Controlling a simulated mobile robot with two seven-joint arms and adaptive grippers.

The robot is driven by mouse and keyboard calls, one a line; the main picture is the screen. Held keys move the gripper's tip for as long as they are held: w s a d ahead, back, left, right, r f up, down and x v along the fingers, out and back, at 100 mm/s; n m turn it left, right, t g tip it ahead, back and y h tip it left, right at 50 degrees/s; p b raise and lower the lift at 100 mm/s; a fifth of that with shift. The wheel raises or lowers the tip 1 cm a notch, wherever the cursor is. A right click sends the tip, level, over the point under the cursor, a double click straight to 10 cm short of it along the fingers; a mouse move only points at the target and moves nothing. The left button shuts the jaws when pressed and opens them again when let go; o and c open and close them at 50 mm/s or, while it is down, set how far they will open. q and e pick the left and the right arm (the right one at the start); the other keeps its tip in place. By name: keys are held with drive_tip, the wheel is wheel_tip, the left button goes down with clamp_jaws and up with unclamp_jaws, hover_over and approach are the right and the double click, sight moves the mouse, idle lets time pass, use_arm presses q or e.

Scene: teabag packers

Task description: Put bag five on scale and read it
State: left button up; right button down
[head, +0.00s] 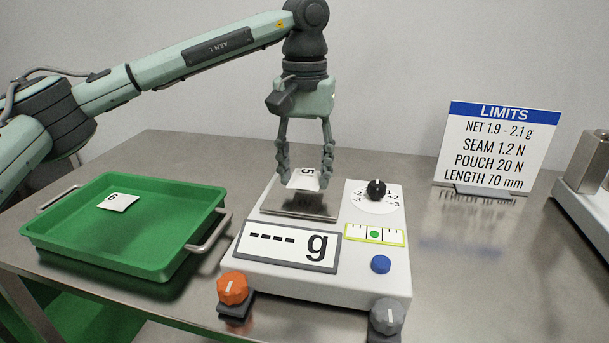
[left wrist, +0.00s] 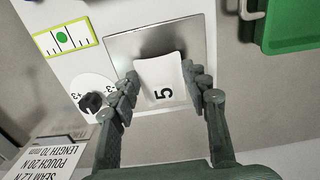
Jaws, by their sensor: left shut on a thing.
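My left gripper (head: 304,172) is shut on bag five (head: 303,180), a small white packet marked 5, just over the scale's metal pan (head: 300,205). In the left wrist view the bag (left wrist: 160,78) sits between the fingertips (left wrist: 160,90) with the pan (left wrist: 125,44) behind it. I cannot tell whether the bag touches the pan. The white scale (head: 405,250) has a display (head: 288,246) showing dashes and "g". Its level window (head: 375,235) has a green dot near the middle. A black knob (head: 376,190) and a blue button (head: 380,264) are on its top. My right gripper is not in view.
A green tray (head: 70,245) at the left holds bag six (head: 118,201). An orange knob (head: 232,288) and a grey knob (head: 386,316) are at the scale's front corners. A LIMITS sign (head: 492,148) stands at the right, net 1.9 - 2.1 g. Steel table (head: 480,270) is clear right of the scale.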

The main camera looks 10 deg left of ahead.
use_arm(q)
drive_tip(key=shift+f, duration=0.7)
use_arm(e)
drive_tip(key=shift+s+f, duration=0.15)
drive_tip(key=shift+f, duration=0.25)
use_arm(q)
drive_tip(key=shift+f, duration=0.15)
drive_tip(key=shift+f, duration=0.1)
drive_tip(key=o, duration=0.7)
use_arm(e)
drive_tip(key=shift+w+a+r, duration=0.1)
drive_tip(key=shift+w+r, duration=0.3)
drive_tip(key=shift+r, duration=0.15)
use_arm(q)
drive_tip(key=shift+r, duration=0.2)
